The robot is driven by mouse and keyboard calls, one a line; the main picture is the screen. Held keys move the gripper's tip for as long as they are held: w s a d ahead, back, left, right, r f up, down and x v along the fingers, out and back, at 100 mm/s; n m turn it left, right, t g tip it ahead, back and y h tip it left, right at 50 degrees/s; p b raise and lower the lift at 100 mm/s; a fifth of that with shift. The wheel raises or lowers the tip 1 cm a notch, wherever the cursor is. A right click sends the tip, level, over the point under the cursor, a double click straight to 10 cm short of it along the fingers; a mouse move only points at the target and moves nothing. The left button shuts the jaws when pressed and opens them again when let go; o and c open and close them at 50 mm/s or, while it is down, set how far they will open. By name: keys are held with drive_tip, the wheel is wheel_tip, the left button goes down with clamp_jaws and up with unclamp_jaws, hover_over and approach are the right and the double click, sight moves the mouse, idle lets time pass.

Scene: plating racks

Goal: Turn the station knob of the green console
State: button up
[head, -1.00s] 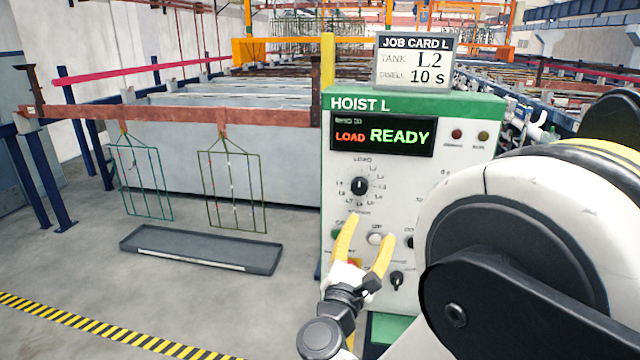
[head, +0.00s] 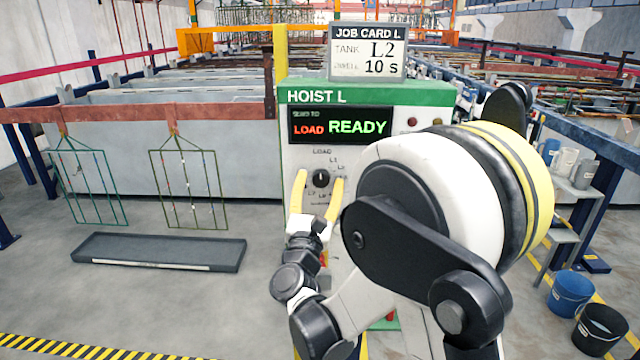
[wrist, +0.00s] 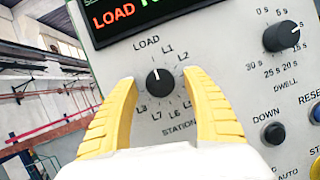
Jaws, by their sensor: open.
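The green-topped console (head: 420,93), labelled HOIST L, stands ahead with its display reading LOAD and READY. Its black station knob (head: 321,178) sits on the white panel below the display. In the wrist view the station knob (wrist: 160,80) shows its white mark pointing up toward LOAD, with L1, L2 and other labels around it. My gripper (head: 318,183) has its yellow fingers apart, one to each side of the knob in the picture. In the wrist view the fingers (wrist: 165,100) are spread and empty, and the knob appears between and just beyond their tips; no contact shows.
The dwell knob (wrist: 282,36) and the down button (wrist: 273,133) are on the panel's right. A job card (head: 367,52) above reads tank L2, dwell 10 s. Wire racks (head: 188,188) hang at left over a grey tray (head: 158,251). Buckets (head: 571,293) stand at right.

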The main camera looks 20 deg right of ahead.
drive_tip(key=shift+c, duration=0.5)
drive_tip(key=c, duration=1.1)
drive_tip(key=shift+m+g+h, duration=0.3)
drive_tip(key=shift+m, duration=0.2)
drive_tip(key=m+g, duration=0.1)
drive_tip(key=m, duration=0.1)
drive_tip(key=m+h, duration=0.1)
drive_tip(key=m, duration=0.2)
drive_tip(key=shift+a+r+g+h+p, duration=0.1)
drive_tip(key=shift+r+g+h+p, duration=0.05)
drive_tip(key=shift+g+h+p, duration=0.2)
drive_tip(key=m+g, duration=0.1)
drive_tip(key=m, duration=0.1)
drive_tip(key=m+g+p, duration=0.1)
drive_tip(key=m, duration=0.2)
drive_tip(key=shift+r+m+g+h+p, duration=0.1)
drive_tip(key=shift+m+g+h+p, duration=0.15)
drive_tip(key=shift+m+h+p, duration=0.1)
drive_tip(key=m+p, duration=0.1)
drive_tip(key=m, duration=0.1)
drive_tip(key=m+g+p, duration=0.1)
drive_tip(key=m, duration=0.1)
drive_tip(key=shift+r+m+g+y, duration=0.15)
drive_tip(key=shift+m+g+y, duration=0.15)
drive_tip(key=shift+y, duration=0.1)
drive_tip(key=shift+m+g+y+p, duration=0.5)
drive_tip(key=shift+m+y+p, duration=0.35)
drive_tip(key=shift+m, duration=0.8)
drive_tip(key=shift+w, duration=0.1)
